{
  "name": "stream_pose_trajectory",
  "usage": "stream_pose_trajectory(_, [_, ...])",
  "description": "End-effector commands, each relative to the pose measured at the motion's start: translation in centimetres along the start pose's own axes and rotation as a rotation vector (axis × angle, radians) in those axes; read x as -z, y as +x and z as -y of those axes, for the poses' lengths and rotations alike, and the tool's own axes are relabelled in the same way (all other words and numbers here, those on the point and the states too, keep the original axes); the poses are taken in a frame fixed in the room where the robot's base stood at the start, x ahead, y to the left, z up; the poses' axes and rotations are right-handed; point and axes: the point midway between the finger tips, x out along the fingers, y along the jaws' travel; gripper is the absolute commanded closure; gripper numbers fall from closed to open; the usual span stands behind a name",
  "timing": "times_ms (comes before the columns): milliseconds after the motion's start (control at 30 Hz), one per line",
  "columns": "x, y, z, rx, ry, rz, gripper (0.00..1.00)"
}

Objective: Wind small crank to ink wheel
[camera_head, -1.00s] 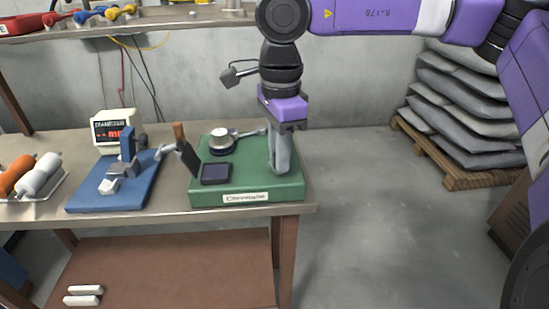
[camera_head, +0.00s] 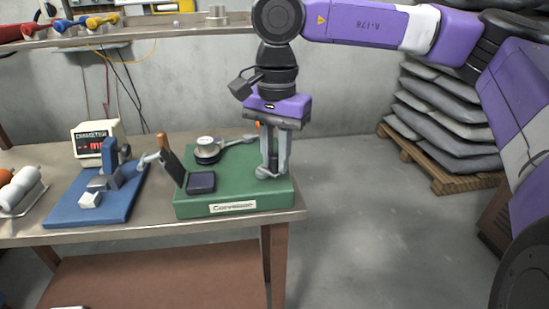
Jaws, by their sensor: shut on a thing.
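A green-based device (camera_head: 222,200) with a white label on its front stands at the bench's right end. A round wheel with a pale top and dark lower part (camera_head: 207,149), apparently the ink wheel, sits toward its back. A grey arm (camera_head: 238,140) reaches right from beside the wheel. My gripper (camera_head: 274,173) points straight down over the right end of the green base. Its fingers are shut on a small grey piece low between them, apparently the small crank, mostly hidden by the fingers. A black hinged plate with a wooden handle (camera_head: 163,146) stands tilted at the front left.
A blue-based device (camera_head: 110,212) with a grey handle stands left of the green one. A small display unit (camera_head: 96,138) is behind it, and a tray with rolls (camera_head: 22,190) is farther left. Sacks on a pallet (camera_head: 440,172) are at right. Floor right of the bench is clear.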

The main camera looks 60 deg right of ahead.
Motion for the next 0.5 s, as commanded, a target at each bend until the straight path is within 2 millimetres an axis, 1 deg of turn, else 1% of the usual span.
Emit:
stream_pose_trajectory(467, [0.08, -0.02, -0.01, 0.0, -0.017, -0.001, 1.0])
stream_pose_trajectory(500, [0.08, -0.02, -0.01, 0.0, -0.016, -0.001, 0.79])
